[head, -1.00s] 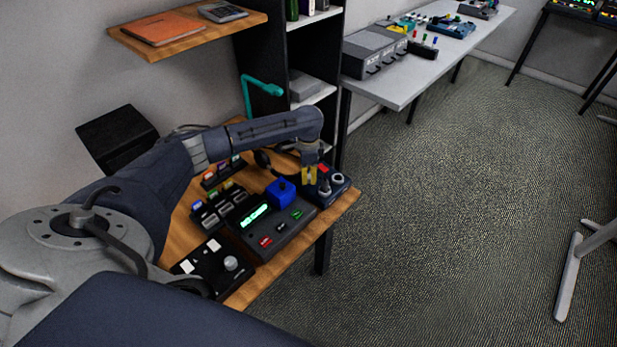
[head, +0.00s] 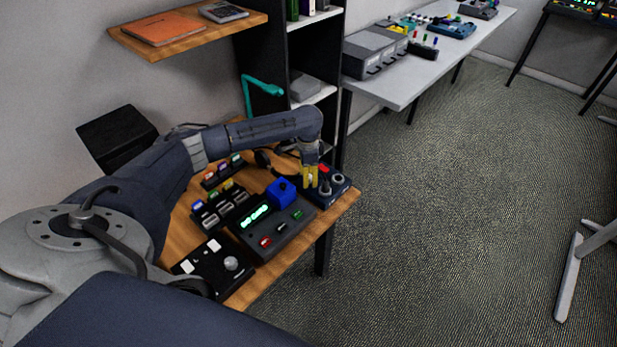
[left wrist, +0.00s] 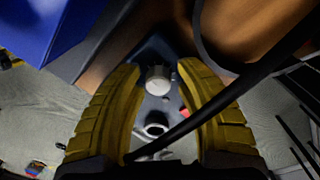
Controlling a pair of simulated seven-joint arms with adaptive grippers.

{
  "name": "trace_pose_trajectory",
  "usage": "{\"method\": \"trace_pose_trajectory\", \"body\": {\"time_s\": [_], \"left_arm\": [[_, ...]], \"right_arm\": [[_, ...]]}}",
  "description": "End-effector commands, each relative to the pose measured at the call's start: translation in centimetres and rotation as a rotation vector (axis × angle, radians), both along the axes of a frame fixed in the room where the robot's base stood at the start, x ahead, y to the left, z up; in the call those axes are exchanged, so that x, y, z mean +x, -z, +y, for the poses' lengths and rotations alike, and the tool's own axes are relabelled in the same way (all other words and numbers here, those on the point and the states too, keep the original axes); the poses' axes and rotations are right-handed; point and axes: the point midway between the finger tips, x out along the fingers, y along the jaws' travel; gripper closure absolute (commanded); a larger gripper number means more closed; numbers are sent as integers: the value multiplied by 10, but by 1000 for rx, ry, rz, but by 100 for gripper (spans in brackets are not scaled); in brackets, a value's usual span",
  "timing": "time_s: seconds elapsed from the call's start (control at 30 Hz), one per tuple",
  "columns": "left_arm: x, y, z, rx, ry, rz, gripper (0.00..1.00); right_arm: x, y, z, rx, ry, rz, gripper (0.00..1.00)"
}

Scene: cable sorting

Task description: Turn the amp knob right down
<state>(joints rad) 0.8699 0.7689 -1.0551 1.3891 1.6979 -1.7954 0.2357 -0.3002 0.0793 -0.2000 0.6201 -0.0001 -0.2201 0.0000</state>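A small dark-blue box (head: 343,187) with grey round knobs and a red part stands at the right end of the wooden desk. In the left wrist view, a pale grey knob (left wrist: 158,79) on the box lies between my yellow fingertips, with a gap on each side. A second round grey fitting (left wrist: 155,126) and a red part (left wrist: 184,112) show nearer the camera. My left gripper (head: 310,176) is open over the box and points down; it also shows in the left wrist view (left wrist: 155,95). Any label is unreadable. My right gripper is out of view.
A bright blue block (head: 281,192) stands beside the gripper on a dark console with a lit display (head: 272,235). A black panel with a knob (head: 231,263) is nearer. A black cable (left wrist: 235,95) crosses the wrist view. Open floor lies right of the desk.

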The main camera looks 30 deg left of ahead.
Motion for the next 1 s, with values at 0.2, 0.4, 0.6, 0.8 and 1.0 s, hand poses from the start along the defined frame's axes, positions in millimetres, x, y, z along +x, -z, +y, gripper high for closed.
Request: {"method": "trace_pose_trajectory", "body": {"time_s": [0.2,0.4,0.6,0.8,1.0], "left_arm": [[0,1,-1,-1,1,1,52],[0,-2,-1,-2,2,1,52],[1,-24,0,-1,2,-2,52],[2,-60,1,-1,2,-2,52],[3,-92,2,-2,3,-1,52]], "right_arm": [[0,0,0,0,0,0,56],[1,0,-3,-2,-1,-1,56],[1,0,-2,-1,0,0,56],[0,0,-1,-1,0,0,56],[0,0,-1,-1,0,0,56]]}}
